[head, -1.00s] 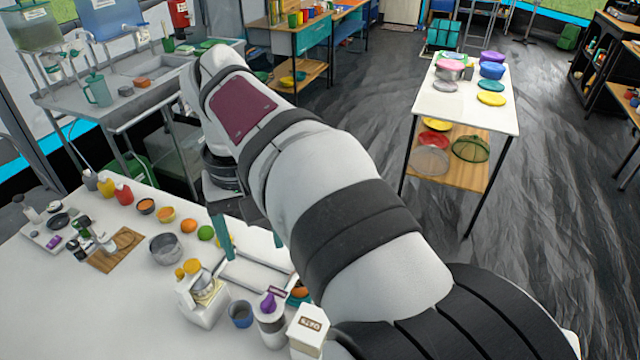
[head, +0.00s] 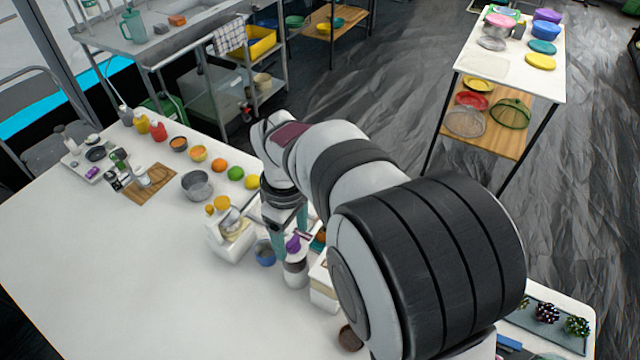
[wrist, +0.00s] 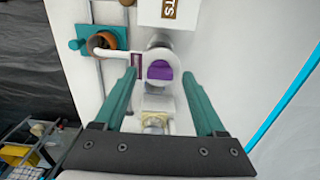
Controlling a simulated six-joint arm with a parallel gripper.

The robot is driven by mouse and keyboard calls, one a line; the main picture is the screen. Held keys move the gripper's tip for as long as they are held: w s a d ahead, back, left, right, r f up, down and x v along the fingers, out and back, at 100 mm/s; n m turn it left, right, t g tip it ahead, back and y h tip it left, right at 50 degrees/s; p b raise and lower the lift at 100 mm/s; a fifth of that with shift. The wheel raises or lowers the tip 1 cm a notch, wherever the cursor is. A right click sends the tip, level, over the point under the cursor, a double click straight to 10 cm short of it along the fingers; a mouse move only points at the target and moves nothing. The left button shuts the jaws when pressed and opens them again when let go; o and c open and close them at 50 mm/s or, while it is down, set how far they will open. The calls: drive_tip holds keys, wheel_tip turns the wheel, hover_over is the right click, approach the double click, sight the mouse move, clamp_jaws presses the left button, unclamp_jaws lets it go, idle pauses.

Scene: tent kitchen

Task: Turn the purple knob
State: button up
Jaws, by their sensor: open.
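The purple knob (head: 293,243) sits on top of a white and grey canister (head: 295,272) on the white table. It also shows in the wrist view (wrist: 159,70), upper middle, with a white arm-like part reaching left from it. My gripper (head: 289,236) is open and points down at the canister top. In the wrist view its two teal fingers (wrist: 160,74) stand on either side of the knob, with a gap to each side. How far the tips are above the knob is hard to tell. My arm hides part of the table behind it.
A blue cup (head: 265,252) and a cream machine (head: 232,232) stand left of the canister. A white carton (head: 324,288) stands close on its right; its lettered side tops the wrist view (wrist: 172,10). Fruit and a grey bowl (head: 197,186) lie farther back. The table's front left is clear.

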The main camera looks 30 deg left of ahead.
drive_tip(key=shift+f, duration=0.3)
clamp_jaws()
idle(0.4)
